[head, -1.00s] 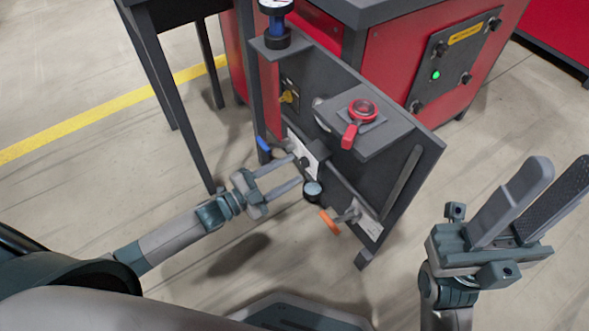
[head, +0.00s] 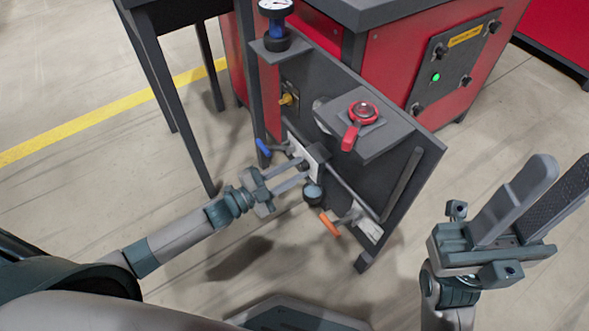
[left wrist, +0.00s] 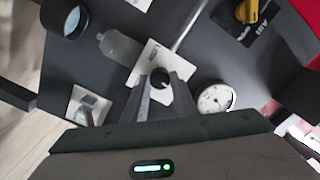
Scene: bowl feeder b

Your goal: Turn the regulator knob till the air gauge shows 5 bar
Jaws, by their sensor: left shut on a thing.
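The black regulator knob (left wrist: 160,78) sits on a white plate on the dark panel. My left gripper (head: 304,172) reaches the panel from the left in the head view. In the left wrist view its fingers (left wrist: 161,84) are on both sides of the knob and shut on it. A round white gauge (left wrist: 217,98) is right of the fingers there; its reading is too small to tell. Another dial (head: 276,5) stands on the blue and black post at the top of the panel in the head view. My right gripper (head: 552,190) is open and empty, away from the panel.
A blue handle (head: 263,147) and an orange handle (head: 330,224) flank the left gripper. A yellow valve (head: 288,99) and a red handle (head: 350,137) are on the panel above it. A dark round fitting (head: 313,193) is close below the fingers. Floor on the left is clear.

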